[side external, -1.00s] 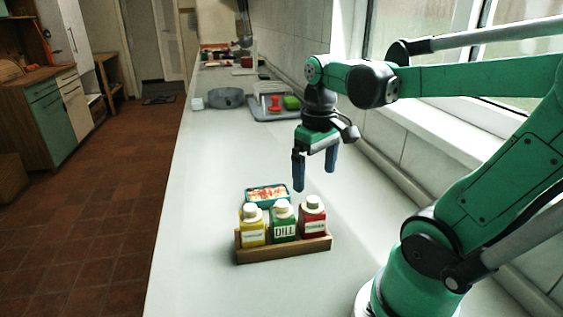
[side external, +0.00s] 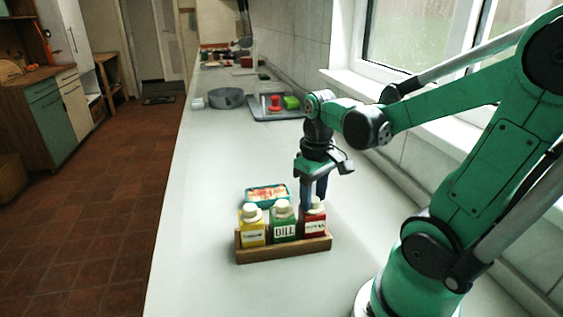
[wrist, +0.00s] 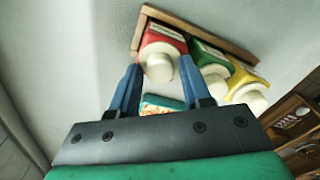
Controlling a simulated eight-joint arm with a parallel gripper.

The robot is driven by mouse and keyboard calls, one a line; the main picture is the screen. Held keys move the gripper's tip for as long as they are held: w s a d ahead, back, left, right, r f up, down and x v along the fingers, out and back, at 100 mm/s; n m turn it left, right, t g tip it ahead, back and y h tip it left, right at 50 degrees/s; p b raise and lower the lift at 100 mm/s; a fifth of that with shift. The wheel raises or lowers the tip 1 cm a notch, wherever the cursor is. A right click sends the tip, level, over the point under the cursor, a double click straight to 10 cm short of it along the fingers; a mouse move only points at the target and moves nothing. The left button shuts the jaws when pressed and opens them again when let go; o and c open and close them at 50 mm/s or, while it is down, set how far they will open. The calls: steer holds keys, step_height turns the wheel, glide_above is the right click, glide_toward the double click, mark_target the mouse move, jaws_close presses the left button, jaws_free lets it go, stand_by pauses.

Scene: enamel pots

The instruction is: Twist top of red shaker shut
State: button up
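The red shaker (side external: 314,228) with a white top stands at the right end of a wooden rack, its label facing the camera. In the wrist view, its white top (wrist: 158,64) shows between my two blue fingers. My gripper (side external: 314,204) is directly above the red shaker, pointing down, with the fingertips at about the height of the top. In the wrist view my gripper (wrist: 159,66) is open, one finger on each side of the top with small gaps. In the side view, the fingers partly hide the top.
A green shaker (side external: 283,228) labelled DILL stands close to the left of the red one, and a yellow shaker (side external: 252,232) beyond it. The wooden rack (side external: 285,251) holds all three. A small tin (side external: 267,194) lies behind. The counter in front and left is clear.

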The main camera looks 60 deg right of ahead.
steer(key=c, duration=0.4)
steer(key=shift+c, duration=0.2)
steer(key=m, duration=0.3)
steer(key=shift+m, duration=0.4)
steer(key=m, duration=0.3)
steer(key=shift+m, duration=0.5)
steer(key=m, duration=0.5)
steer(key=shift+m, duration=0.6)
